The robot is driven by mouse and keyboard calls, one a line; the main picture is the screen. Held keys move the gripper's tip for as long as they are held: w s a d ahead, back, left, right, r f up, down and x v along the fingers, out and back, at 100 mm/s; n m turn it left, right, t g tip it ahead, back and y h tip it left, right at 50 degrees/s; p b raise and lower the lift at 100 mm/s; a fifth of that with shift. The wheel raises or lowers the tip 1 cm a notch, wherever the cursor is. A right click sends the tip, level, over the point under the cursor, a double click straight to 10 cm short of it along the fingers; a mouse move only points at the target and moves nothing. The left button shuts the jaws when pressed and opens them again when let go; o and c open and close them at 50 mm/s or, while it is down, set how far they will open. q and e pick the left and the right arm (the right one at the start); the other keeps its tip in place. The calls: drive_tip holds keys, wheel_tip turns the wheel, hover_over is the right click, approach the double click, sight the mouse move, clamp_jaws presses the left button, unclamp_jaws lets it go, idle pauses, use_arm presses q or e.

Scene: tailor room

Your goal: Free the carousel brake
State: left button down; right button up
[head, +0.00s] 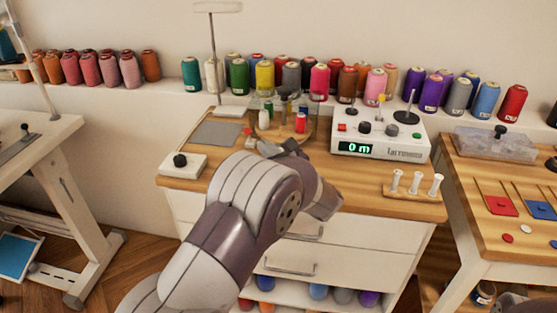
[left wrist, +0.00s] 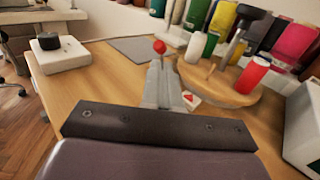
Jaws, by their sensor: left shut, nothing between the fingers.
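The carousel is a round wooden disc (left wrist: 232,90) bearing spools and a dark post in the left wrist view. In the head view it stands at the back of the wooden worktop, partly behind my left arm. A small red ball knob (left wrist: 159,47), which looks like the brake lever's end, shows at the carousel's left. My left gripper (left wrist: 160,72) is shut and empty, its fingertips just short of the knob in the picture; I cannot tell whether they touch. In the head view my left gripper (head: 272,148) is in front of the carousel. My right gripper is not in view.
A white box with a black knob (head: 183,164) stands at the worktop's left, near a grey mat (head: 217,134). A white winder with a green display (head: 378,136) stands at the right, behind a rack of white pegs (head: 416,190). Thread cones line the back ledge.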

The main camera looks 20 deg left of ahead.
sight(250, 132)
use_arm(q)
drive_tip(key=x, duration=0.5)
drive_tip(key=shift+a, duration=0.1)
drive_tip(key=shift+w+r+m+g+p, duration=0.15)
drive_tip(key=shift+r+m+g+p, duration=0.15)
drive_tip(key=shift+p, duration=0.1)
